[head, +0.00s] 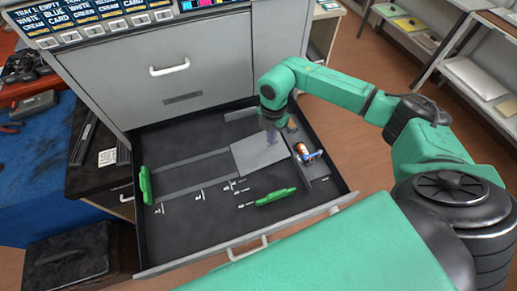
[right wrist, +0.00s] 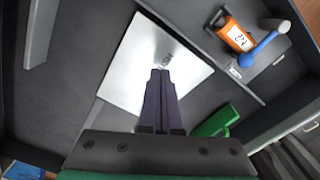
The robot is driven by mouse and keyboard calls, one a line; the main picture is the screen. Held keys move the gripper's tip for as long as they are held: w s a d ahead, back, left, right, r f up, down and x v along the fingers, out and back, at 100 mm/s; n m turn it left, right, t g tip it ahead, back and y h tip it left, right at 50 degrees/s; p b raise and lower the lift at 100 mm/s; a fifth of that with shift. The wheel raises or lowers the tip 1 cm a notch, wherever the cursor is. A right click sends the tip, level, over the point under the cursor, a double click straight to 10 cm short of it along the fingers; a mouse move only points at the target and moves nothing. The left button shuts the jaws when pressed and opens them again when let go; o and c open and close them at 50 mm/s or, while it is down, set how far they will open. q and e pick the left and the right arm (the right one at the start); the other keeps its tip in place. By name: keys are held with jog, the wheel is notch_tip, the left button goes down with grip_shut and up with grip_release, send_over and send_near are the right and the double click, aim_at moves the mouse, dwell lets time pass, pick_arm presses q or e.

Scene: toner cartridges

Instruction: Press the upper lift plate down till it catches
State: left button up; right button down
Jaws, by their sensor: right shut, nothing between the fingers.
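The lift plate (head: 258,153) is a light grey square in the open drawer, right of centre; it also shows in the right wrist view (right wrist: 125,80). Dark lettering on it is partly hidden by my fingers. My right gripper (head: 272,137) is shut and empty, its purple fingers pointing down over the plate's far right part. In the right wrist view the closed fingertips (right wrist: 161,73) overlap the plate beside the lettering. I cannot tell whether they touch it. My left gripper is not in view.
Green guides (head: 145,185) and (head: 276,196) stand at the drawer's left and front. An orange item with a white label (right wrist: 237,37) and a blue lever (right wrist: 262,47) sit right of the plate. The drawer's walls (head: 240,238) surround the space; the cabinet front (head: 165,95) rises behind.

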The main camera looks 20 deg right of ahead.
dwell(0.5)
jog(key=shift+f+b, duration=1.6)
jog(key=shift+f, duration=0.5)
notch_tip(320, 180, up, 10)
jog(key=p, duration=0.7)
jog(key=shift+r+p, duration=0.2)
jog(key=shift+p, duration=0.15)
